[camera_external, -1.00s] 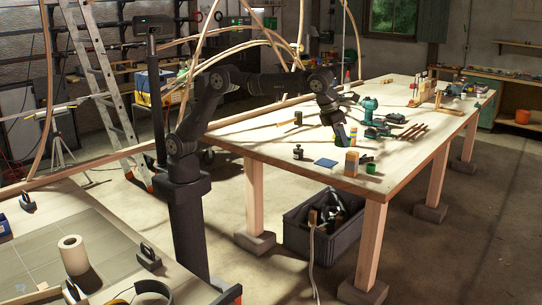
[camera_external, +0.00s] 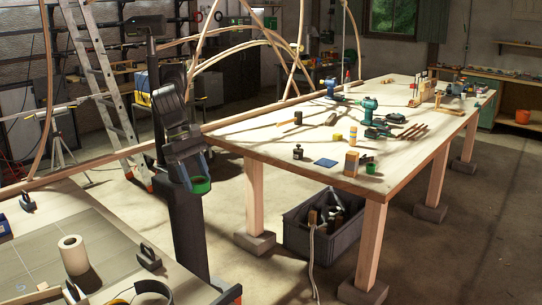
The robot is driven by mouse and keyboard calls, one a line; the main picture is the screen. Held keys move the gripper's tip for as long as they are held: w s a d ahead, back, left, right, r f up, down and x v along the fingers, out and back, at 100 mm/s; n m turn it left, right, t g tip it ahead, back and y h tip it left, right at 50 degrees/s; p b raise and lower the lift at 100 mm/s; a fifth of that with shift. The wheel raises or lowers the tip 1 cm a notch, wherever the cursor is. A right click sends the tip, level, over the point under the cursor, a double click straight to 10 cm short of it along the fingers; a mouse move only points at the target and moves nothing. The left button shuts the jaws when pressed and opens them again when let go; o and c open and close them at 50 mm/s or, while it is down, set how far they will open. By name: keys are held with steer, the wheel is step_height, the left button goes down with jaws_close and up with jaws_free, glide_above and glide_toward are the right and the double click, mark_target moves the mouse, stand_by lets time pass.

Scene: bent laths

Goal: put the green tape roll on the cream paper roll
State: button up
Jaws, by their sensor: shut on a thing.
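My gripper (camera_external: 196,178) hangs down beside my arm's column, between the two tables. It is shut on the green tape roll (camera_external: 201,186), a short green ring held in the air. The cream paper roll (camera_external: 73,255) stands upright on the near left table, its open core facing up. The gripper is above and to the right of it in the picture, well apart from it. Nothing rests on the paper roll.
The near left table (camera_external: 100,228) has dark handled blocks (camera_external: 148,257) and a headset (camera_external: 150,290) around the paper roll. The long wooden table (camera_external: 240,139) at right carries drills, an orange-sided box (camera_external: 351,163) and a small green item (camera_external: 371,168). A ladder (camera_external: 103,85) stands behind.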

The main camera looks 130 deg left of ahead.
steer(key=s+d+m+h, duration=0.1)
steer(key=s+d+m, duration=0.3)
steer(key=s+d, duration=1.3)
steer(key=s+d+m+h, duration=0.1)
steer(key=s+d, duration=0.2)
steer(key=s, duration=0.5)
steer(key=s+d+m+g, duration=0.1)
steer(key=s+d+m, duration=0.1)
steer(key=s+d, duration=0.35)
steer(key=s+d+m+h, duration=0.1)
steer(key=s+d, duration=0.1)
steer(key=s, duration=0.7)
glide_above(70, 242)
steer(key=s, duration=0.2)
steer(key=f, duration=1.2)
steer(key=shift+w+a, duration=0.25)
steer(key=shift+a, duration=0.15)
steer(key=shift+w+f, duration=0.15)
steer(key=shift+w, duration=0.05)
steer(key=shift+f, duration=2)
steer(key=shift+f, duration=0.1)
